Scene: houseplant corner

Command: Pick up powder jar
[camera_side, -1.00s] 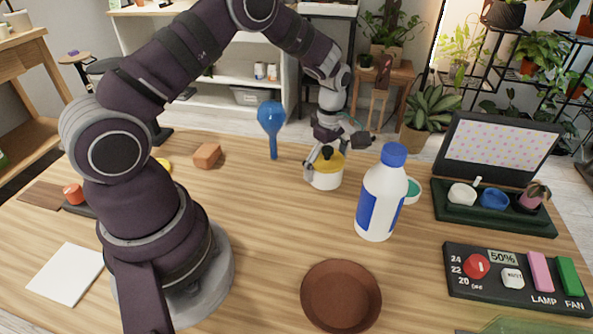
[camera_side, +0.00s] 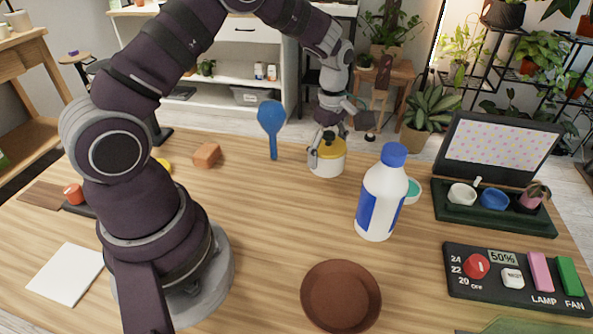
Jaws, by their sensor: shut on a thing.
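The powder jar (camera_side: 326,168) is a squat white jar with a yellow lid and a dark knob, near the back of the table. My gripper (camera_side: 328,148) points down over it and is shut on it at the lid. One finger shows at the left of the lid; the other is mostly hidden. The jar looks upright. I cannot tell for sure whether its base is clear of the table.
A white and blue bottle (camera_side: 381,195) stands close to the jar's right front, with a teal-rimmed item (camera_side: 413,190) behind it. A blue paddle-shaped thing (camera_side: 271,122) stands left. A brown saucer (camera_side: 341,296) lies in front.

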